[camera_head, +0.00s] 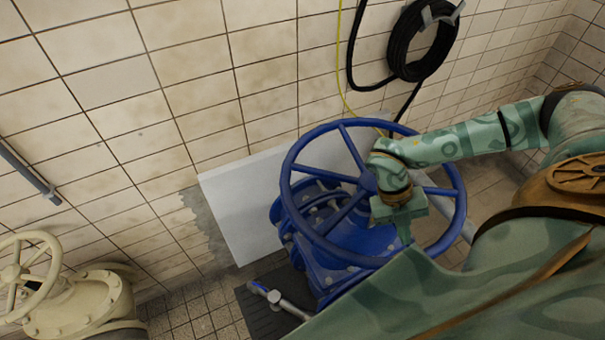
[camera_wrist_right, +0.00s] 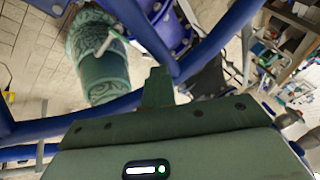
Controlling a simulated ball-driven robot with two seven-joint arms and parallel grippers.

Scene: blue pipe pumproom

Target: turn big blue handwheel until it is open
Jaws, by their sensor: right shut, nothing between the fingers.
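The big blue handwheel (camera_head: 286,186) sits on top of a blue valve body (camera_head: 345,245), right of centre in the head view. Its rim and spokes are seen at a slant. My right gripper (camera_head: 404,228) reaches over the wheel from the right, covering part of its right side. Its fingers are shut with nothing between them and point down between the hub and the near right rim. In the right wrist view the fingers (camera_wrist_right: 158,88) show close to blue wheel bars (camera_wrist_right: 150,38); I cannot tell whether they touch. My left gripper is not in view.
A cream handwheel (camera_head: 28,268) on a cream valve stands at the lower left. A black hose coil (camera_head: 418,40) and a yellow cable (camera_head: 340,60) hang on the tiled wall behind. A pale panel (camera_head: 235,215) leans behind the blue valve. Shelves (camera_wrist_right: 290,60) show in the wrist view.

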